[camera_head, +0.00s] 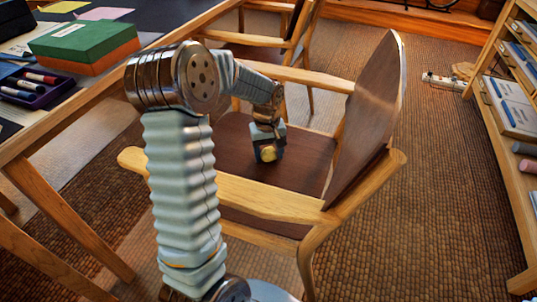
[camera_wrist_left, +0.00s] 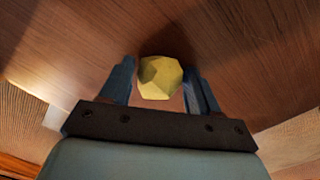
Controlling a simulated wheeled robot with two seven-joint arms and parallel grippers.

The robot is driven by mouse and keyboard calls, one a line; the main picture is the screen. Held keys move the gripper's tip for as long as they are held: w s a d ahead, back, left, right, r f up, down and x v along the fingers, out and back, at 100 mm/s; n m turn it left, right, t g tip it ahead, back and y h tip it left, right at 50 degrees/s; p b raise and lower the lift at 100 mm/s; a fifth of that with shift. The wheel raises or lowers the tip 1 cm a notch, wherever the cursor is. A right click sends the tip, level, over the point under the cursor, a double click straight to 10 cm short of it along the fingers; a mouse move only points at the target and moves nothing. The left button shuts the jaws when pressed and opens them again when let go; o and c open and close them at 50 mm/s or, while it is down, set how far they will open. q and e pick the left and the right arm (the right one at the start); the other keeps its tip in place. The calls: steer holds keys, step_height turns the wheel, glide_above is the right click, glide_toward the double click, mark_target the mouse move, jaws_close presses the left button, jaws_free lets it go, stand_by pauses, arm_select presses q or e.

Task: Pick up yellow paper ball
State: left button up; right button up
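The yellow paper ball (camera_head: 268,154) lies on the dark wooden seat (camera_head: 310,168) of the near chair. In the left wrist view the faceted ball (camera_wrist_left: 159,78) sits between the two blue fingers of my left gripper (camera_wrist_left: 160,84). My right gripper is in neither view.
The chair's wooden armrests (camera_head: 262,196) and backrest (camera_head: 372,110) surround the seat. A table on the left holds a green and orange box (camera_head: 85,45) and a pen tray (camera_head: 32,88). A shelf (camera_head: 515,165) stands at the right. Carpet between chair and shelf is mostly clear.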

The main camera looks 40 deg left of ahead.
arm_select(q)
steer(key=c, duration=0.8)
steer(key=shift+r, duration=0.1)
